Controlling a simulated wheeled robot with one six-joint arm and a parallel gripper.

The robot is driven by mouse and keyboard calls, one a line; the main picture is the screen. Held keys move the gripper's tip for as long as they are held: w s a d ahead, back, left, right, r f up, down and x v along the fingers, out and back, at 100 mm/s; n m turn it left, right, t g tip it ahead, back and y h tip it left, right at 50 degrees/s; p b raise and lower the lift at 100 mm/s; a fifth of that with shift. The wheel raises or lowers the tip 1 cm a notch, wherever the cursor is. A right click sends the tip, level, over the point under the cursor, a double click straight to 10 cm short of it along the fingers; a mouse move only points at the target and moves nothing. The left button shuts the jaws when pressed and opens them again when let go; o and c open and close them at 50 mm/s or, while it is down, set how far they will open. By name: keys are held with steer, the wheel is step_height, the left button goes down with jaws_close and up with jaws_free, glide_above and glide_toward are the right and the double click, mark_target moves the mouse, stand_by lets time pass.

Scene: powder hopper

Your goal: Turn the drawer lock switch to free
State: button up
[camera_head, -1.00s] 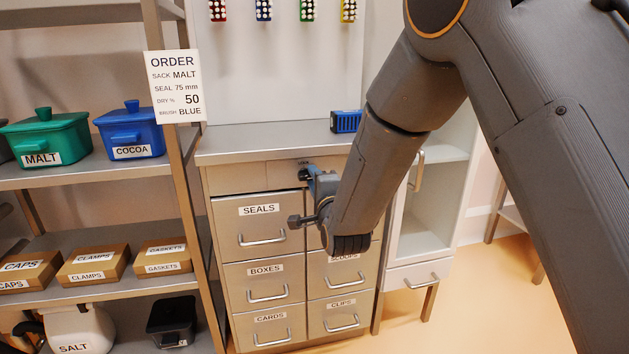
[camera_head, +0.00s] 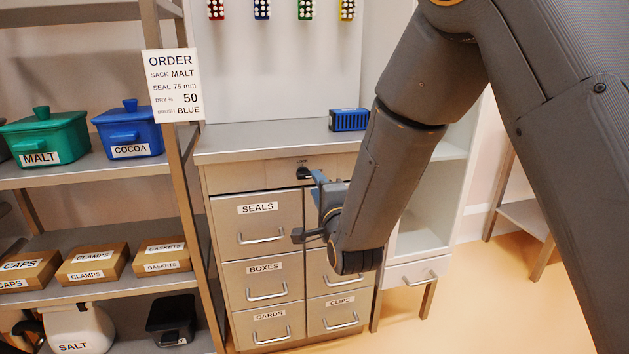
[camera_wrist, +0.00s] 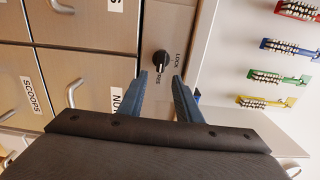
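The lock switch (camera_head: 303,173) is a small black knob on the plain top panel of the drawer cabinet (camera_head: 228,180).
Labelled drawers with bar handles, such as SEALS (camera_head: 258,223), lie below the switch. A blue block (camera_head: 348,120) stands on the cabinet top. A shelf with lidded bins, such as COCOA (camera_head: 130,132), is at left; a white cabinet (camera_head: 425,225) is at right.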

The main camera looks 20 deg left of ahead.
steer(key=shift+v, duration=1.2)
